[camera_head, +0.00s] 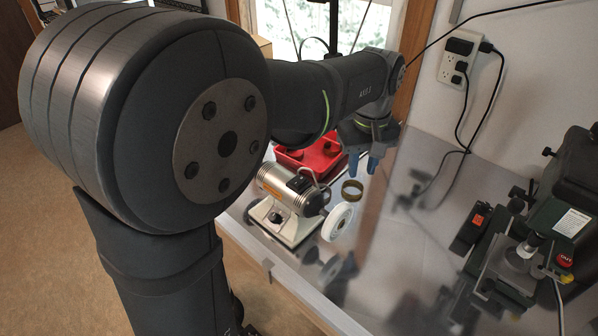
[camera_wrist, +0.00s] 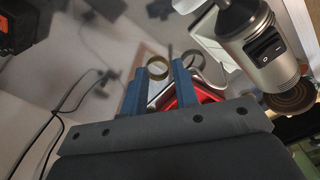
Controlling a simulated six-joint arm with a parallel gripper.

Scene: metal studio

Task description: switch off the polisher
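The polisher (camera_head: 284,196) is a silver bench machine with a white wheel (camera_head: 338,222) on its right end. It stands near the front edge of the metal table. A black rocker switch (camera_head: 300,183) sits on top of its body; in the wrist view the switch (camera_wrist: 263,50) shows O and I marks. I cannot tell which side is pressed. My gripper (camera_head: 363,165) points down behind and to the right of the polisher, above the table. Its two blue fingers (camera_wrist: 159,70) are apart with nothing between them, and the polisher lies to their right in the wrist view.
A red tray (camera_head: 325,164) lies behind the polisher. A brass ring (camera_head: 352,190) stands on the table below my gripper. A dark green machine (camera_head: 570,190) with a red knob is at the right. Cords hang from the wall outlet (camera_head: 456,66). The middle of the table is mostly clear.

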